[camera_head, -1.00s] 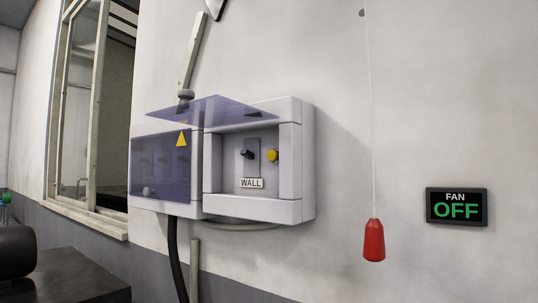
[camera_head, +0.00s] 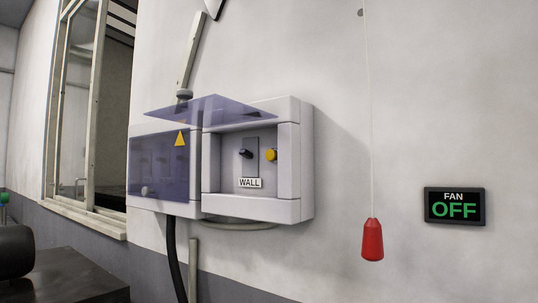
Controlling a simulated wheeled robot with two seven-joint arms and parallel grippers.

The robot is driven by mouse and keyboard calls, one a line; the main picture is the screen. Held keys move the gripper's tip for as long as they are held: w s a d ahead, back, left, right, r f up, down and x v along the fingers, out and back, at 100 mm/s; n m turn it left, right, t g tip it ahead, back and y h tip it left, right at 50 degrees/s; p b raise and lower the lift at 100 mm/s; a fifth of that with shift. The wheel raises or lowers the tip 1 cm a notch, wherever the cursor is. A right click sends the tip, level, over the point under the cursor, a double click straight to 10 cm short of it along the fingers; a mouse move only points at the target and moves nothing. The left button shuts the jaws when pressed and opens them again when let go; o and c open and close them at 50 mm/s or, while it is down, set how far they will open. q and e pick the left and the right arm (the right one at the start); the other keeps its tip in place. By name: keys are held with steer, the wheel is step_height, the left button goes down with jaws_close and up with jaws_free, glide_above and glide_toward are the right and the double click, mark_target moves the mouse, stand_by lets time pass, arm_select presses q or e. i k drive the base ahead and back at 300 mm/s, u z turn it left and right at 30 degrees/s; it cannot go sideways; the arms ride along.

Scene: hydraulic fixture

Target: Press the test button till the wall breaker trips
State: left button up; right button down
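The wall breaker is a small black switch lever (camera_head: 245,154) on a grey plate inside the right half of a grey wall box (camera_head: 290,205). A label reading WALL (camera_head: 249,183) sits below it. The yellow test button (camera_head: 271,155) is just right of the lever. The tinted cover (camera_head: 210,108) over this half is swung up and open. The lever's exact position is too small to tell. Neither of my grippers is in view, and nothing touches the box.
The box's left half has a closed tinted cover (camera_head: 160,170) with a yellow warning triangle. A red pull handle (camera_head: 372,240) hangs on a cord at right. A sign (camera_head: 455,206) reads FAN OFF. A dark table (camera_head: 70,280) stands at lower left, near a window.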

mark_target(271, 155)
steer(key=u, duration=1.5)
steer(key=i, duration=0.85)
steer(key=z, duration=2.2)
